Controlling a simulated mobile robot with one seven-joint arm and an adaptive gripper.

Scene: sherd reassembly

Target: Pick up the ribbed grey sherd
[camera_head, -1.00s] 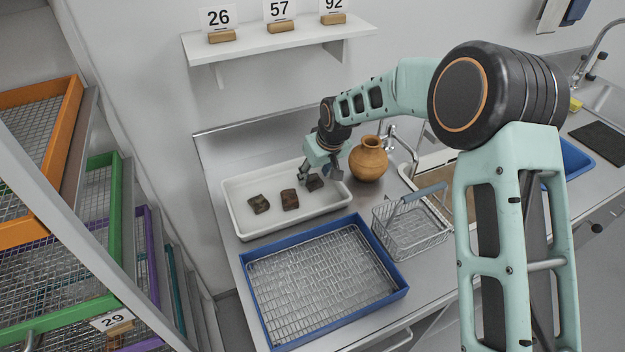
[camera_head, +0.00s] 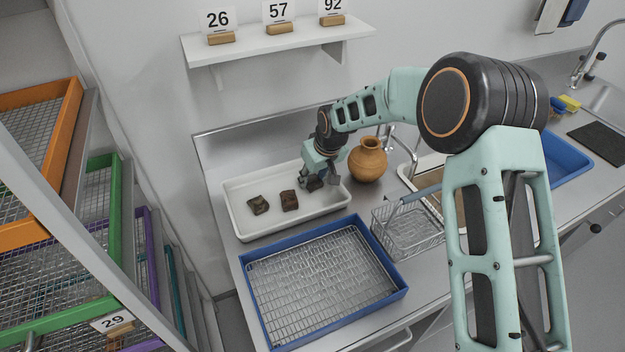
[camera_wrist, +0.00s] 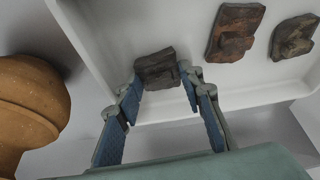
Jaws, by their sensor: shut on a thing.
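The ribbed grey sherd (camera_wrist: 157,68), a dark grey-brown blocky piece, sits between my fingertips in the wrist view. In the head view the sherd (camera_head: 314,184) is partly hidden by my fingers, at the right end of the white tray (camera_head: 243,229). My gripper (camera_head: 318,178) points down into the tray and is shut on this sherd. In the wrist view my gripper (camera_wrist: 163,80) has a blue-padded finger on each side of it. I cannot tell whether the sherd still touches the tray floor.
A reddish-brown sherd (camera_head: 289,200) and another dark sherd (camera_head: 258,205) lie left in the tray. An orange-brown clay jar (camera_head: 368,162) stands close on the right. A blue tray with a wire rack (camera_head: 399,288) and a wire basket (camera_head: 409,234) are in front.

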